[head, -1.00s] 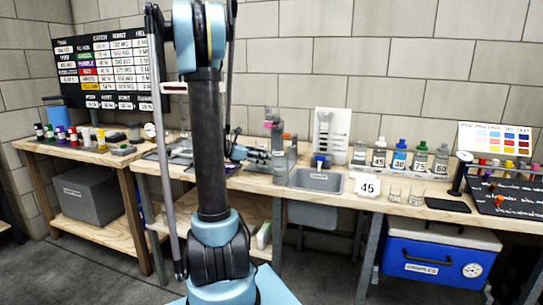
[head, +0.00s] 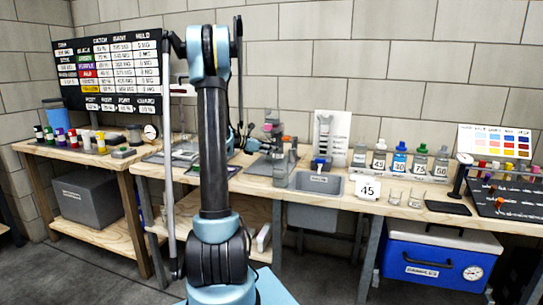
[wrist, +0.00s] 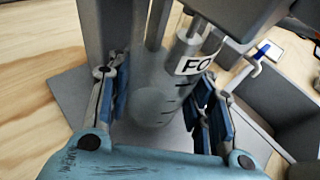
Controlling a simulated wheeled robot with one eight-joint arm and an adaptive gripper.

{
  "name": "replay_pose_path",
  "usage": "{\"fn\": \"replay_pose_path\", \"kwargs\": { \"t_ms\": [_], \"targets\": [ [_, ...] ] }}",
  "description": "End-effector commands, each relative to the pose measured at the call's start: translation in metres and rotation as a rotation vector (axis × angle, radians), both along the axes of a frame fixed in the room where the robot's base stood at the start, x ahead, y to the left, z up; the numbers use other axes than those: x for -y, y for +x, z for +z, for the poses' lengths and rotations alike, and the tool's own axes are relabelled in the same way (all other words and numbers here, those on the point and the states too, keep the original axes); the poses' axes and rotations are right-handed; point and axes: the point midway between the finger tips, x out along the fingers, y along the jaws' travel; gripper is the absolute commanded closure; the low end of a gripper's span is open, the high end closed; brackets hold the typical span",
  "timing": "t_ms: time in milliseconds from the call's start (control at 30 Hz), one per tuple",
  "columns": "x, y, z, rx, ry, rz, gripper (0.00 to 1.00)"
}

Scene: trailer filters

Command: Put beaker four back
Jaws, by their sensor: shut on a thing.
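Beaker four (wrist: 155,100) is a clear beaker with dark marks and a white label, of which "FO" shows in the wrist view. My gripper (wrist: 162,92) has its blue-padded fingers on either side of the beaker and is shut on it. A grey stand (wrist: 94,35) with upright parts rises right by the beaker, and a grey base lies under it. I cannot tell whether the beaker rests on that base. In the head view my gripper (head: 245,138) is small and partly behind my arm, above the bench left of the sink; the beaker cannot be made out there.
The grey stand (head: 276,150) crowds the bench beside my gripper. Bare wood (wrist: 35,60) shows at the wrist view's left.

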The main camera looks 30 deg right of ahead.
Motion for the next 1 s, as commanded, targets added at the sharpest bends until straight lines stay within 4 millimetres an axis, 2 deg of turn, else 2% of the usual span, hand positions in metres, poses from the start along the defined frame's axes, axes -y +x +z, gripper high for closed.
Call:
{"fn": "replay_pose_path", "kwargs": {
  "t_ms": [100, 433, 467, 500, 533, 900, 1000],
  "targets": [
    [-0.0006, -0.0005, -0.0134, 0.0, 0.0, 0.0, 0.83],
    [-0.0012, -0.001, -0.0161, 0.0, 0.0, 0.0, 0.83],
    [-0.0013, -0.0011, -0.016, 0.0, 0.0, 0.0, 0.47],
    [-0.0012, -0.001, -0.0159, 0.0, 0.0, 0.0, 0.38],
    [-0.0012, -0.0011, -0.0159, 0.0, 0.0, 0.0, 0.33],
    [-0.0017, -0.001, -0.0148, 0.0, 0.0, 0.0, 0.33],
    [-0.008, 0.0002, -0.0128, 0.001, 0.0, 0.002, 0.33]
  ]
}}
